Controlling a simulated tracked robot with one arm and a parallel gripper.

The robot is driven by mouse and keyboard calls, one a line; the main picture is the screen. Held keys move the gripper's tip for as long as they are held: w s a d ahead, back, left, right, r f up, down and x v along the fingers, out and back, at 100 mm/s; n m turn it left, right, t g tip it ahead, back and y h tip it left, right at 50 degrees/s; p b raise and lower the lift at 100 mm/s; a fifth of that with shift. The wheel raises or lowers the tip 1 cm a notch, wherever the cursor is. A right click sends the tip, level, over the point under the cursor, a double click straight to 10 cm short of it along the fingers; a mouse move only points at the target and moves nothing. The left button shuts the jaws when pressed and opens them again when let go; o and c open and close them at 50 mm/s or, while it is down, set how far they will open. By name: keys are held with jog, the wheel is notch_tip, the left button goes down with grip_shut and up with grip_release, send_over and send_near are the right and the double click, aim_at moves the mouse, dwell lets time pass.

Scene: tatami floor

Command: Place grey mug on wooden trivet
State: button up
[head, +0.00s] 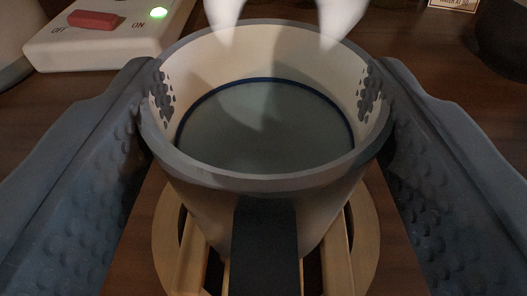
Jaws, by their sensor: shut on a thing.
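The grey mug (205,200) has a grey rim, a pale inside wall and a blue line around its dark inner floor or contents. Its dark handle (265,245) faces me. My gripper (265,100) is shut on the mug, with one dimpled blue-grey finger on each side. Dimpled pad patches show at the mug's inner left and right walls. The wooden trivet (366,240), a pale ring with slats, is directly below the mug and partly hidden by it. The mug looks upright. I cannot tell whether its base touches the trivet.
A white switch box (60,45) with a red switch and a lit green light stands at the back left. A dark rounded object (505,40) is at the right edge, near a small printed card (452,4). Two blurred white shapes show beyond the mug. The surface is dark wood.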

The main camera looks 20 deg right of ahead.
jog(key=shift+f, duration=0.15)
jog(key=o, duration=1.3)
jog(key=shift+o, duration=0.2)
jog(key=p+v, duration=0.1)
jog(key=v, duration=1.1)
jog(key=shift+p, duration=0.3)
